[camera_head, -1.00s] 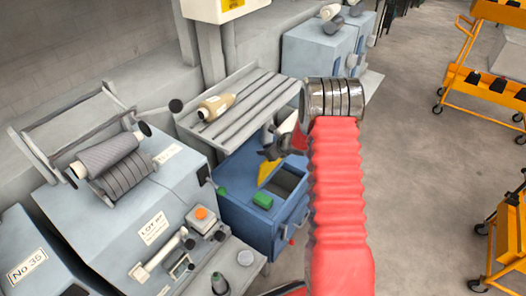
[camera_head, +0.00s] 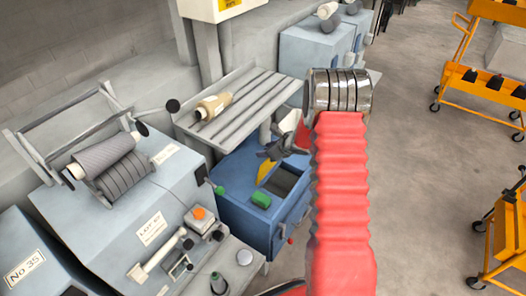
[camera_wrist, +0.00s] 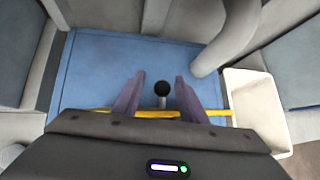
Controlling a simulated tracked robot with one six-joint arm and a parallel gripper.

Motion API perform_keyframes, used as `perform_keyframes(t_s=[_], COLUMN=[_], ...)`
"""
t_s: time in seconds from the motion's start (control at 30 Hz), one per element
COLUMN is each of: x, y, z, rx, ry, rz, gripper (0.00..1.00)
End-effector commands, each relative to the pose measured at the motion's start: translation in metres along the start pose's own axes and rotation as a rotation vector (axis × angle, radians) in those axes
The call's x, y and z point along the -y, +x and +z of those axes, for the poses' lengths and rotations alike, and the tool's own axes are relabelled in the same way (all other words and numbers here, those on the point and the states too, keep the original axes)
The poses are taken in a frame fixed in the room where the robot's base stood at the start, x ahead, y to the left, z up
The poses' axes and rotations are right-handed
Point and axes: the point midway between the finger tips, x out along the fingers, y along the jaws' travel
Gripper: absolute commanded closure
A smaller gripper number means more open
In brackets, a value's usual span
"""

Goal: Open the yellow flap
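The yellow flap (camera_head: 265,172) shows as a small yellow patch beside a dark opening in the top of a blue machine box (camera_head: 240,170), partly behind my gripper. In the wrist view a thin yellow strip (camera_wrist: 155,113) runs across, just above my gripper body. A round black knob (camera_wrist: 162,88) stands between my fingers, with a gap on each side. My gripper (camera_wrist: 160,88) is open. In the head view my gripper (camera_head: 280,147) hangs over the box; whether it touches the flap cannot be told.
A slatted shelf (camera_head: 235,110) with a spool is close behind and left of my gripper. A grey machine (camera_head: 130,200) stands at left. Open floor lies right, with orange carts (camera_head: 485,65) beyond.

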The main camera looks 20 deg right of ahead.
Motion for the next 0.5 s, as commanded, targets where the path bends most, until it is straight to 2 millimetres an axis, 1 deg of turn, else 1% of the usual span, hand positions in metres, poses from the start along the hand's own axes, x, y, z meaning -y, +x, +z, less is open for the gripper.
perform_keyframes(t_s=[0.03, 0.1, 0.5], x=[0.001, 0.001, -0.001], y=[-0.008, -0.018, -0.073], z=[0.000, 0.000, -0.001], rx=[0.000, 0.000, -0.001], ry=[0.001, 0.000, 0.000], rz=[-0.002, -0.002, 0.000], gripper=[0.61, 0.61, 0.61])
